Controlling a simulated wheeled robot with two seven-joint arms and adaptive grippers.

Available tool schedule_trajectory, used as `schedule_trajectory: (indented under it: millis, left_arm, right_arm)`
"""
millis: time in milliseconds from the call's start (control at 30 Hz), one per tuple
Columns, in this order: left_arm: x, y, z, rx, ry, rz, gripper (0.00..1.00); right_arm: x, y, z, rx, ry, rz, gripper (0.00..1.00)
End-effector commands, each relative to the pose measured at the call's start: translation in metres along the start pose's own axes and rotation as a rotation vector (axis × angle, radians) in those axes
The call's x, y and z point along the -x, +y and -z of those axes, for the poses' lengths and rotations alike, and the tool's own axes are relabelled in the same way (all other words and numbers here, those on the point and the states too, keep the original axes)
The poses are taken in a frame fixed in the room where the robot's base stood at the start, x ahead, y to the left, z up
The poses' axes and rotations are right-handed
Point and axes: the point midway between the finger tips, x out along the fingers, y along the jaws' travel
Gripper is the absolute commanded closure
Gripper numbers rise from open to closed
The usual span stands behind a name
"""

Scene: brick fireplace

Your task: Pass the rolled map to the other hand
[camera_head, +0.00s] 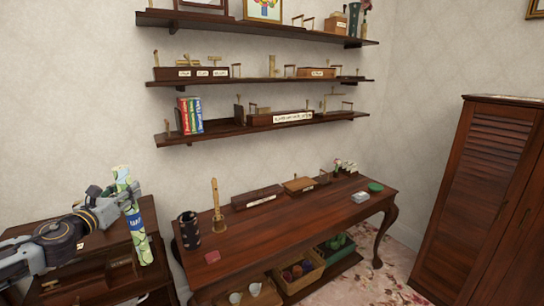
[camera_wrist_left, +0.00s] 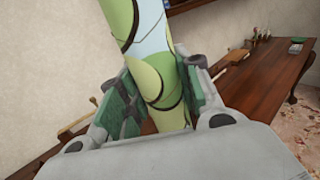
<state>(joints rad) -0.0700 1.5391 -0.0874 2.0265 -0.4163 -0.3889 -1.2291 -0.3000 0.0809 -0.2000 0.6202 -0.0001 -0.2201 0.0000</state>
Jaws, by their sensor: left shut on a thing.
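The rolled map (camera_head: 136,228) is a long tube with a green, white and blue print. It stands nearly upright, tilted a little, at the left in the head view. My left gripper (camera_head: 119,200) is shut on it around its upper middle part. In the left wrist view the map (camera_wrist_left: 151,45) rises between the two green-padded fingers of the left gripper (camera_wrist_left: 155,95). The map is held in front of the dark cabinet at the left. My right gripper is in neither view.
A dark wooden table (camera_head: 235,245) stands in the middle, with a black patterned cup (camera_head: 189,231), a brass stand (camera_head: 217,215) and small boxes on it. A dark cabinet (camera_head: 90,285) is at the left. Wall shelves (camera_head: 265,127) hang above. A louvred wardrobe (camera_head: 490,190) stands right.

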Motion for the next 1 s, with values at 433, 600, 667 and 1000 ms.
schedule_trajectory:
  millis: [433,600,667,1000]
  left_arm:
    - [0.006,-0.009,0.021,0.005,0.0,-0.032,1.0]
    - [0.01,-0.018,0.038,0.006,0.0,-0.046,1.0]
    - [0.012,-0.021,0.045,0.005,0.0,-0.051,1.0]
    - [0.024,-0.045,0.088,0.005,0.001,-0.069,1.0]
  right_arm:
    - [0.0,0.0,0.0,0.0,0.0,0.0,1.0]
    - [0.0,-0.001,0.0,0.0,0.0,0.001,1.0]
    - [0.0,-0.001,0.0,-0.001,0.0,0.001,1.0]
    - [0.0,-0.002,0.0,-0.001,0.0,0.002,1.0]
